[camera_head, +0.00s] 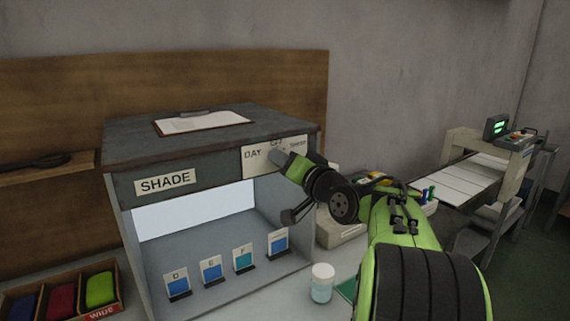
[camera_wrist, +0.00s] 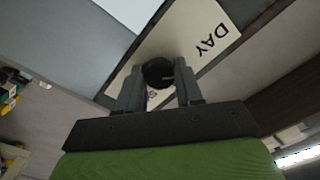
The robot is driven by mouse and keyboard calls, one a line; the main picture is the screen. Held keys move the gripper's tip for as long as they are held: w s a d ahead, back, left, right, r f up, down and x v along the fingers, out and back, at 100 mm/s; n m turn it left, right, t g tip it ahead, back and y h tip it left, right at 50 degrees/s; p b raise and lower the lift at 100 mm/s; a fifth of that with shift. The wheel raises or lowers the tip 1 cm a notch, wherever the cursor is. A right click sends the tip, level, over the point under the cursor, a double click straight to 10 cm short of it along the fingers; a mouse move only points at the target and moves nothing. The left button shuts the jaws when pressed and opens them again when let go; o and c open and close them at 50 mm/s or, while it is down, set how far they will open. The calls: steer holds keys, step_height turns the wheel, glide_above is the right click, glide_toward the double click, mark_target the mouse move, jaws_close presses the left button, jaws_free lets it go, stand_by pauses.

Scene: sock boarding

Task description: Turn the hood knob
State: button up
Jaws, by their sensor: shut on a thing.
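The hood is a grey box marked SHADE, with a dark top (camera_head: 215,137) and a lit inside. A cream label plate (camera_head: 255,162) on its front right reads DAY at left, with further words partly covered by my gripper. The dark round knob (camera_wrist: 158,72) sits on this plate in the wrist view, between my two fingers. My gripper (camera_wrist: 160,88) is shut on the knob. In the head view my gripper (camera_head: 283,157) reaches the plate from the right and hides the knob. The DAY word (camera_wrist: 212,40) also shows in the wrist view. The knob's pointer direction is not clear.
Several blue and teal sample cards (camera_head: 211,269) stand inside the hood. A small white-lidded jar (camera_head: 322,283) stands in front of it. A clipboard (camera_head: 203,121) lies on top. A box of coloured socks (camera_head: 62,297) is at lower left. A machine (camera_head: 487,165) stands at right.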

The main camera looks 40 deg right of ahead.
steer(key=shift+f, duration=0.1)
steer(key=o, duration=1)
steer(key=shift+s, duration=0.15)
steer(key=s, duration=1)
steer(key=s+a, duration=0.1)
steer(key=s, duration=0.4)
steer(key=shift+s+b, duration=0.25)
steer(key=shift+b, duration=0.15)
